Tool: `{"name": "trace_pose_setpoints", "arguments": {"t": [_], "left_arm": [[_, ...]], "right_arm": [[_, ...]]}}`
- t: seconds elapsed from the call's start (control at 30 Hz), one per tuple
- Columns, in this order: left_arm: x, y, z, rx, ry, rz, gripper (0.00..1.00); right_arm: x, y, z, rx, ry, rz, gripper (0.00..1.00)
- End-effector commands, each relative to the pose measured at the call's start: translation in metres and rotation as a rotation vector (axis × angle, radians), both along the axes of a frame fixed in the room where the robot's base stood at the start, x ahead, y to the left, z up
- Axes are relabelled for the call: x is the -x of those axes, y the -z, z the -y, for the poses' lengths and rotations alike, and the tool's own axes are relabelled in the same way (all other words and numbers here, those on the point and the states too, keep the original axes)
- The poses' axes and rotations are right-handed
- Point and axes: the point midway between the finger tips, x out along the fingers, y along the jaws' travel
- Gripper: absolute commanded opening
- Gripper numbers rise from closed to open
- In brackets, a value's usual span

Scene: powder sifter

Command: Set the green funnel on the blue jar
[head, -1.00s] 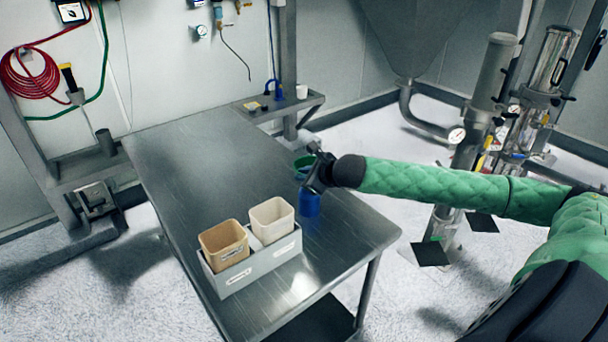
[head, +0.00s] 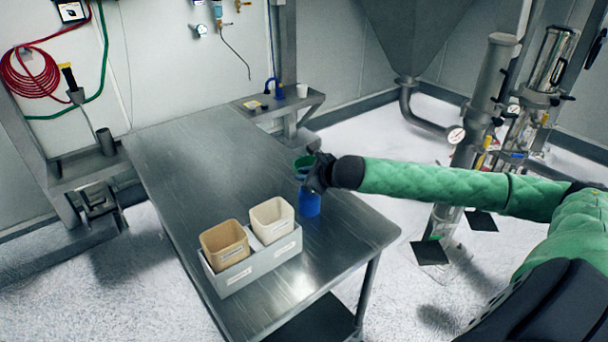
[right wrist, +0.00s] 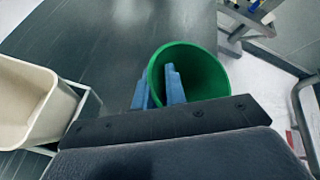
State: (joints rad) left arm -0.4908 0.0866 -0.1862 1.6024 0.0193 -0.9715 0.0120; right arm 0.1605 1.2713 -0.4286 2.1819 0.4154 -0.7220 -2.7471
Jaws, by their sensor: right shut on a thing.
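The green funnel (head: 304,163) shows behind and above my right gripper (head: 305,180) in the head view. The gripper is shut on the funnel's wall. In the right wrist view one blue fingertip is inside the wide green mouth of the funnel (right wrist: 205,72) and the other is outside its left edge. The blue jar (head: 309,204) stands on the table just below the gripper. My gripper hides the funnel's lower part and the jar's top, so I cannot tell whether they touch. The left gripper is not in view.
A grey tray (head: 262,268) on the metal table (head: 200,160) holds a tan bin (head: 224,240) and a cream bin (head: 271,215), to the left of the jar. The far half of the table is clear. A small side shelf (head: 300,104) stands behind.

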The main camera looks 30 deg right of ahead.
Motion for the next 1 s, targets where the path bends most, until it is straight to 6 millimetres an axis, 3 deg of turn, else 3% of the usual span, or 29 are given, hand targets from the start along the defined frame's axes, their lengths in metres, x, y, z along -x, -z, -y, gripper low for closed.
{"name": "trace_pose_setpoints", "arguments": {"t": [0.6,0.63,0.67,1.0], "left_arm": [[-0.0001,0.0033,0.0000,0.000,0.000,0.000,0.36],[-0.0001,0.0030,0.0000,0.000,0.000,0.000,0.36],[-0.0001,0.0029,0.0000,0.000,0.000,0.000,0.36],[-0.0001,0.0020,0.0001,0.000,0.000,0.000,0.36]], "right_arm": [[-0.0002,0.0098,0.0001,-0.001,0.001,0.000,0.00],[-0.0002,0.0096,0.0001,-0.001,0.001,0.000,0.17],[-0.0002,0.0094,0.0000,-0.001,0.001,0.000,0.22],[0.0017,0.0082,0.0005,0.000,0.000,0.000,0.22]]}}
